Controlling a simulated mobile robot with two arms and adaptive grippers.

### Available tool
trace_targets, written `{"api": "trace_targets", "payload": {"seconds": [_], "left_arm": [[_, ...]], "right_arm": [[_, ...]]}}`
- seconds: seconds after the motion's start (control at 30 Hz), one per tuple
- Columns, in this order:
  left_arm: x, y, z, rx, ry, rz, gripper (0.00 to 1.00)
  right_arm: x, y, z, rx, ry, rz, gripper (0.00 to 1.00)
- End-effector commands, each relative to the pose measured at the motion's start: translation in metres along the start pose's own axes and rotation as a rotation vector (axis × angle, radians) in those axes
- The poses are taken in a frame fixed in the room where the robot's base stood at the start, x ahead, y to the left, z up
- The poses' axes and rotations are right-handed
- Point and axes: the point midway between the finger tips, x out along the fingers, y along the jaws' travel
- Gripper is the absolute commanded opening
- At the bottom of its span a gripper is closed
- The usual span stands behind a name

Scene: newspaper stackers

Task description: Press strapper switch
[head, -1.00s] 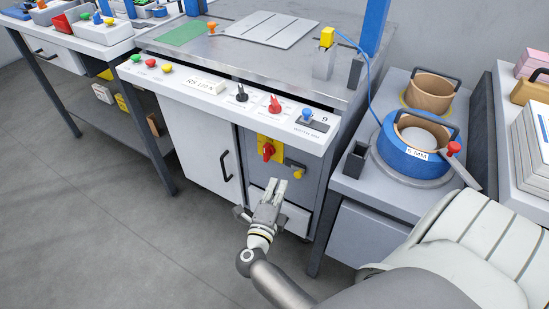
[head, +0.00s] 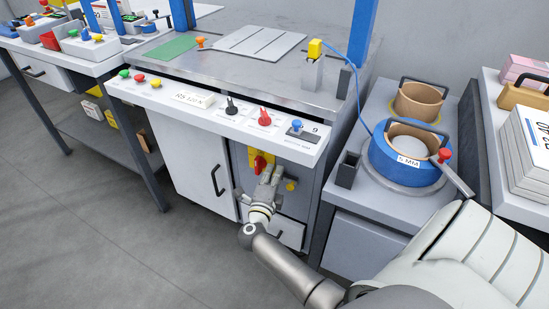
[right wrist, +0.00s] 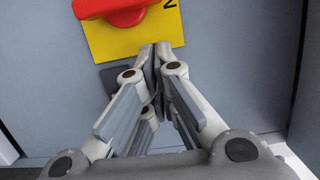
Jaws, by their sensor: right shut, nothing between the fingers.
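The strapper is a grey machine with a steel top (head: 270,85) and a white control panel (head: 190,97). A red rotary switch (head: 260,162) on a yellow plate (head: 280,159) is on its front, below the panel. In the right wrist view the red switch (right wrist: 110,8) and yellow plate (right wrist: 115,42) are at the top, partly cut off. My right gripper (head: 268,172) is shut and empty. Its fingertips (right wrist: 155,47) overlap the plate's lower edge, just below the red switch; I cannot tell whether they touch it. My left gripper is not in view.
The panel carries green (head: 124,75), red (head: 139,78) and yellow (head: 156,84) buttons, a black knob (head: 231,107), a red knob (head: 265,118) and a blue knob (head: 297,126). A yellow knob (head: 291,187) is right of my gripper. A side table (head: 350,225) holds strap reels.

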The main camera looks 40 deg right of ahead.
Motion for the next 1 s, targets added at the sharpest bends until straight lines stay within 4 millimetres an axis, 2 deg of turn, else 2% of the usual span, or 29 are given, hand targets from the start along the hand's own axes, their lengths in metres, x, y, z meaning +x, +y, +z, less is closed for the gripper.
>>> {"api": "trace_targets", "payload": {"seconds": [0.03,0.13,0.4,0.87,1.0], "left_arm": [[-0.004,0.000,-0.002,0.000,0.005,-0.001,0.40],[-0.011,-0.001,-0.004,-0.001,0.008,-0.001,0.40],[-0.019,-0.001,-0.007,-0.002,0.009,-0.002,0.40],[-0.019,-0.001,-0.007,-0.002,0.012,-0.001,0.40],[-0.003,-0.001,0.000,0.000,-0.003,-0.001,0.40]], "right_arm": [[0.002,0.001,0.008,0.002,-0.001,0.000,0.00],[0.004,0.001,0.017,0.002,0.001,0.000,0.00],[0.005,0.000,0.026,0.001,0.000,0.000,0.00],[0.007,-0.002,0.028,-0.020,0.002,0.006,0.00],[0.010,-0.002,0.033,-0.045,0.002,0.013,0.00]]}}
